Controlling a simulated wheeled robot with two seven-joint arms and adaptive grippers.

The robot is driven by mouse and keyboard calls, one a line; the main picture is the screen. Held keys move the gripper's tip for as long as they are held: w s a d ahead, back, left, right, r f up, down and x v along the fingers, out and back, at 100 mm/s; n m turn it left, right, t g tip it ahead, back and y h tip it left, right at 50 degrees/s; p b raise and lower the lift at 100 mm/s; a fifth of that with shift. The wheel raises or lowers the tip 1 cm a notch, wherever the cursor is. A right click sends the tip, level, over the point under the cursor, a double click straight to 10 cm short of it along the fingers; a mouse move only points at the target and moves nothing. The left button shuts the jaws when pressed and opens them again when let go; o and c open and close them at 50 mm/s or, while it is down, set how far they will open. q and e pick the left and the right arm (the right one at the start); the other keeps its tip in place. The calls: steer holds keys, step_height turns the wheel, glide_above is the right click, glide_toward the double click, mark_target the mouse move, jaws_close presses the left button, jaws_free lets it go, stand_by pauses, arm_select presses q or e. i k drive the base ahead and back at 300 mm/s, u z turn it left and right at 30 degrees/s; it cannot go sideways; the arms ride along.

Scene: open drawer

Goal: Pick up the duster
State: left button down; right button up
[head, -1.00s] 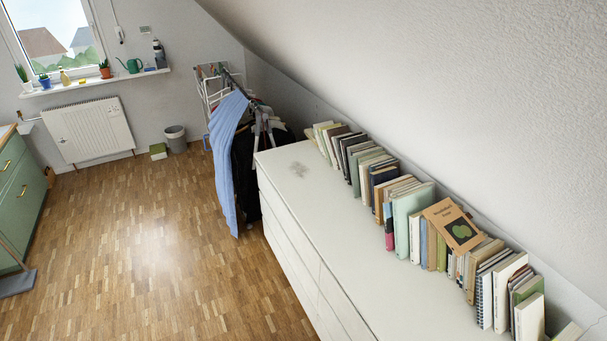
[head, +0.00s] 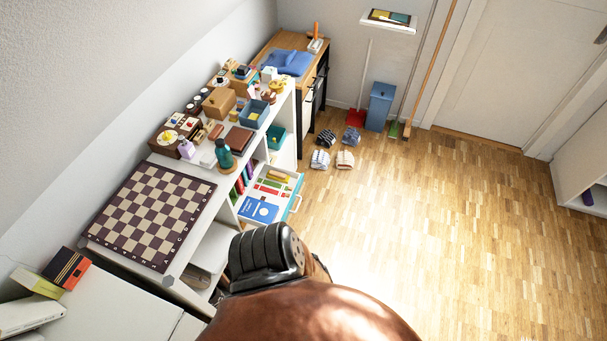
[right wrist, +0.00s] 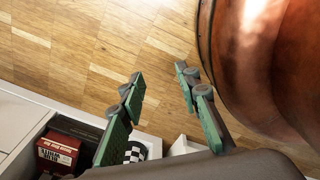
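I cannot make out a duster for certain in either view. My right gripper (right wrist: 159,73) shows in the right wrist view with its two green-padded fingers apart and nothing between them. It is over the wood floor, close to a white unit with a dark red box (right wrist: 62,149) in it. My left gripper is not in view. In the head view, an open drawer (head: 297,196) holds a blue book and other flat items.
A white shelf unit carries a chessboard (head: 155,210), boxes and a green bottle (head: 223,153). The floor (head: 440,220) at right is clear.

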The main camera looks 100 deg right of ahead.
mark_target(283, 178)
steer(key=z, duration=2.2)
